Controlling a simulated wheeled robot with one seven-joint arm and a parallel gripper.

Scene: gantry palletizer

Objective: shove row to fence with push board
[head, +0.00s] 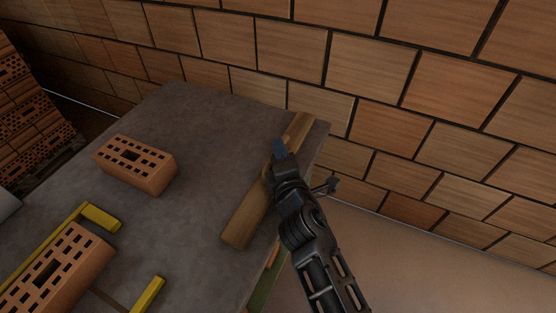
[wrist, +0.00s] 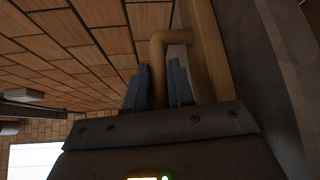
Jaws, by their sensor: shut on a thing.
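The push board (head: 243,216) is a long wooden plank lying near the right edge of the grey table, running from front to back. In the wrist view its bent wooden handle (wrist: 157,52) rises between the blue fingers of my gripper (wrist: 162,88), which is shut on it. In the head view my gripper (head: 279,150) is over the middle of the board and hides part of it. One perforated orange brick (head: 150,177) is on the table left of the board, apart from it. Another brick (head: 50,280) lies at the lower left between yellow bars. I cannot tell which part is the fence.
A yellow corner piece (head: 100,217) and a yellow bar (head: 148,294) stand around the lower-left brick. The grey table (head: 205,140) is clear between the upper brick and the board. Stacked bricks (head: 30,120) stand at far left; a tiled wall (head: 300,50) is behind.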

